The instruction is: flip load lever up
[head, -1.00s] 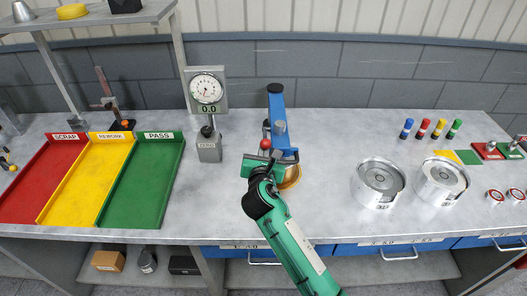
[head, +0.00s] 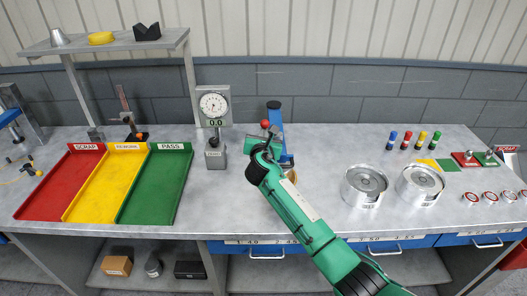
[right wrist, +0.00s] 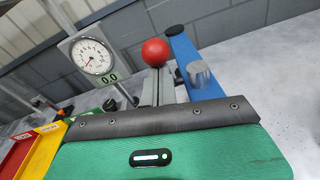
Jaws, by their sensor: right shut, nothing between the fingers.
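The load lever ends in a red ball knob (head: 265,124), close to the top of the blue press column (head: 273,110). In the right wrist view the knob (right wrist: 155,52) stands straight ahead, left of the blue column (right wrist: 184,50) and a metal cylinder (right wrist: 200,74). My right gripper (head: 268,138) is shut and empty, just below the knob. In the wrist view its fingers reach up toward the knob; I cannot tell whether they touch it. The lever's rod is mostly hidden. My left gripper is not in view.
A dial gauge on a stand (head: 214,105) is close on the left. Red, yellow and green trays (head: 150,200) lie farther left. Two round metal parts (head: 365,185) stand to the right. A gold dish (head: 291,175) is partly hidden behind my arm.

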